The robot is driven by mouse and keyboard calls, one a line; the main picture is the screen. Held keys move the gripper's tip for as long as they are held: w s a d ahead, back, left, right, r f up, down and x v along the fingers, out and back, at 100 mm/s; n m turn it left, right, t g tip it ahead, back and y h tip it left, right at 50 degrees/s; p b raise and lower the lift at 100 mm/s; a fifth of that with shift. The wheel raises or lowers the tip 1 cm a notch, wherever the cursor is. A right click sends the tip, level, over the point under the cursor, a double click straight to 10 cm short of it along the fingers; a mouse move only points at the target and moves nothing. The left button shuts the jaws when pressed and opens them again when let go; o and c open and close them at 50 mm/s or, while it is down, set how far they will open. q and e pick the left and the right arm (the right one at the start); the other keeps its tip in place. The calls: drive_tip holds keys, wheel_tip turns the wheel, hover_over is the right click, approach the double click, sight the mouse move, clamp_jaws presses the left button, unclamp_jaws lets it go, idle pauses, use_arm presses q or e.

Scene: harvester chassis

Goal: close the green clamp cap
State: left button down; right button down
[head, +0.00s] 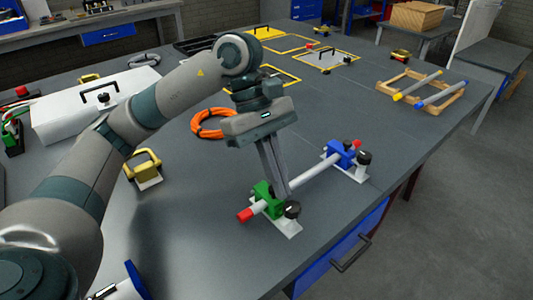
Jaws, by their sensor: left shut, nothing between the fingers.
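The green clamp (265,193) stands on a white base plate near the table's front edge and surrounds the white rod (315,173) close to its red end. A black knob (292,209) sits at the clamp's right side. My left gripper (281,192) points down with its fingers together and empty, at the right side of the green clamp. The fingers hide part of the clamp, so I cannot tell how its cap sits or whether they touch it. The blue clamp (341,152) holds the rod's other end. My right gripper is not in view.
An orange cable coil (211,124) lies behind my left gripper. A yellow-handled piece (144,166) and a white case (95,103) are to the left. A wooden rack (428,98) with yellow and blue rods is at the right. The table between the coil and rack is mostly clear.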

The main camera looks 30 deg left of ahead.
use_arm(q)
drive_tip(key=shift+r, duration=0.1)
